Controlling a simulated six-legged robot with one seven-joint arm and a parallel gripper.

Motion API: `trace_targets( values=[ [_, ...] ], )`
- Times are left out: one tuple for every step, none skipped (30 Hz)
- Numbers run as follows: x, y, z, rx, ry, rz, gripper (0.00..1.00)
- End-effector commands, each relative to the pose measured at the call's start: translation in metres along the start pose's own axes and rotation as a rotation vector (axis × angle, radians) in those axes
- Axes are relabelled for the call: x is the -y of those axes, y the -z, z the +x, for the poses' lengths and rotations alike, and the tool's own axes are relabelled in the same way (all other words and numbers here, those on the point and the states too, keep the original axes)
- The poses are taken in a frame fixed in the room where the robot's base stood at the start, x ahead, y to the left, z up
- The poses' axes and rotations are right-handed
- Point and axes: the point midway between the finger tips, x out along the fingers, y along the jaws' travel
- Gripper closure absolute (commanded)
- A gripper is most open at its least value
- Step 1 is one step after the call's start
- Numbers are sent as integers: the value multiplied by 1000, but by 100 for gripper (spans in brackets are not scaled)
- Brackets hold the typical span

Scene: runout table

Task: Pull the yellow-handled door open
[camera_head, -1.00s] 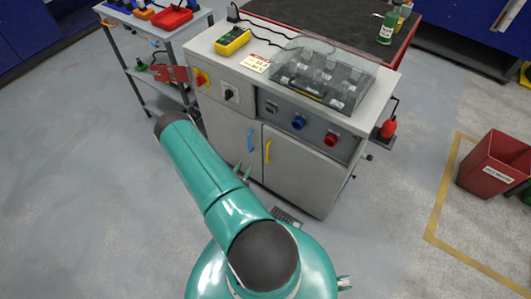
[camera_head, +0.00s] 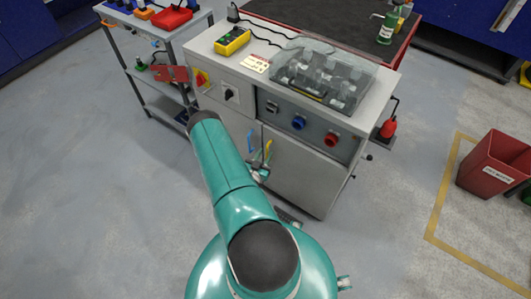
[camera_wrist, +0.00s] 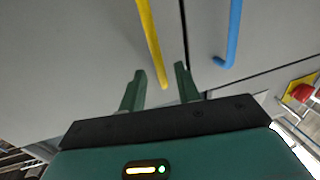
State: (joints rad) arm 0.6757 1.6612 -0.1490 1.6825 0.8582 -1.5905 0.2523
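The grey cabinet's right-hand door (camera_head: 304,175) carries a vertical yellow handle (camera_head: 267,149). The door looks shut. My gripper (camera_head: 262,168) is at the lower part of that handle, partly hidden by my arm. In the wrist view my gripper (camera_wrist: 160,69) is open, its two green fingers apart. The lower end of the yellow handle (camera_wrist: 150,40) shows between the fingers in that picture. I cannot tell whether either finger touches it.
A blue handle (camera_head: 250,139) is on the door just left; it also shows in the wrist view (camera_wrist: 233,35). Knobs, including a red one (camera_head: 331,140), sit above the doors. A trolley (camera_head: 150,60) stands left of the cabinet, a red bin (camera_head: 492,165) far right. Floor in front is clear.

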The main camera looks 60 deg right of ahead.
Motion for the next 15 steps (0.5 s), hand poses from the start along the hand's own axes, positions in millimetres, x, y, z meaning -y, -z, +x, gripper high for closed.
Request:
trace_targets(
  values=[
    [0,0,6,-1,0,1,68],
    [0,0,9,-1,0,1,68],
    [0,0,12,-1,0,0,68],
    [0,0,14,0,0,0,68],
    [0,0,15,0,0,0,68],
    [0,0,16,0,0,0,68],
    [0,0,16,1,0,0,68],
    [0,0,17,1,0,0,68],
    [0,0,17,1,1,0,68],
    [0,0,17,1,1,0,68],
    [0,0,16,1,1,0,68],
    [0,0,16,1,1,0,68],
    [0,0,16,1,1,0,68],
    [0,0,16,1,1,0,71],
    [0,0,16,1,1,0,79]
  ],
)
